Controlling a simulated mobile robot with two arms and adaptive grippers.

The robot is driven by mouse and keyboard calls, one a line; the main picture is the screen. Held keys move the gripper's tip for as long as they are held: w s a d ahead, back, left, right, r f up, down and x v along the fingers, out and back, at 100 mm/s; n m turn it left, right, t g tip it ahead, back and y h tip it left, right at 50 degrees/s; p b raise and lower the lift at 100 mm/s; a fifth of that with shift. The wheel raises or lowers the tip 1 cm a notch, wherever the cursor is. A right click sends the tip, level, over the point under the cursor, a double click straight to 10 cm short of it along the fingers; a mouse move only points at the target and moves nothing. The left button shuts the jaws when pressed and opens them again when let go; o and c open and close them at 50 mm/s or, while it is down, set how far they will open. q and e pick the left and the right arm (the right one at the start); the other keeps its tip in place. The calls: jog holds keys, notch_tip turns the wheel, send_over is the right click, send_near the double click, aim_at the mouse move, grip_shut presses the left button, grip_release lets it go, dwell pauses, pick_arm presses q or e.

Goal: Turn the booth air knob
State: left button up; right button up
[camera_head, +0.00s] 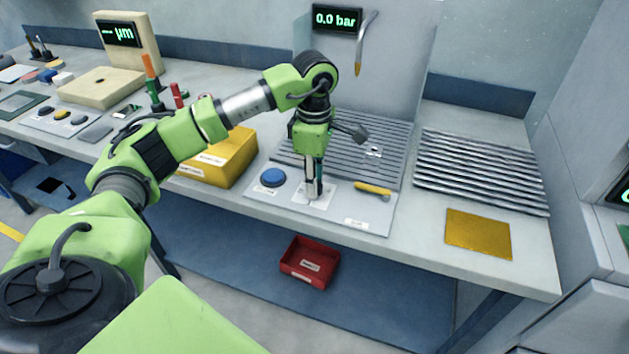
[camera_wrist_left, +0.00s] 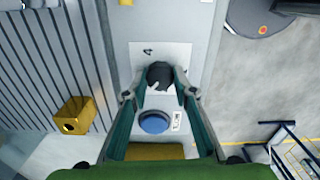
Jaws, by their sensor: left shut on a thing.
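The booth air knob (camera_wrist_left: 160,75) is a dark round knob with a pale pointer mark, on a white plate (camera_wrist_left: 140,55) in the left wrist view. My left gripper (camera_head: 313,192) points straight down over the panel at the front of the bench. Its two fingertips close on opposite sides of the knob in the left wrist view (camera_wrist_left: 161,84). In the head view the fingers hide most of the knob. The pressure display (camera_head: 337,18) above the booth reads 0.0 bar. My right gripper is not in view.
A blue button (camera_head: 272,177) is left of the knob, and a yellow-handled lever (camera_head: 373,188) is right of it. A yellow box (camera_head: 222,160) stands at the left. Behind is a slatted grille (camera_head: 345,150). A red bin (camera_head: 310,262) is below the bench.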

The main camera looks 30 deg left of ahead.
pick_arm(q)
jog(key=n, duration=0.5)
jog(key=shift+n, duration=0.3)
jog(key=n, duration=0.5)
jog(key=shift+r+n, duration=0.1)
jog(key=shift+n, duration=0.2)
jog(key=o, duration=1.1)
notch_tip(320, 180, up, 12)
jog(key=shift+f, duration=0.1)
dwell(0.4)
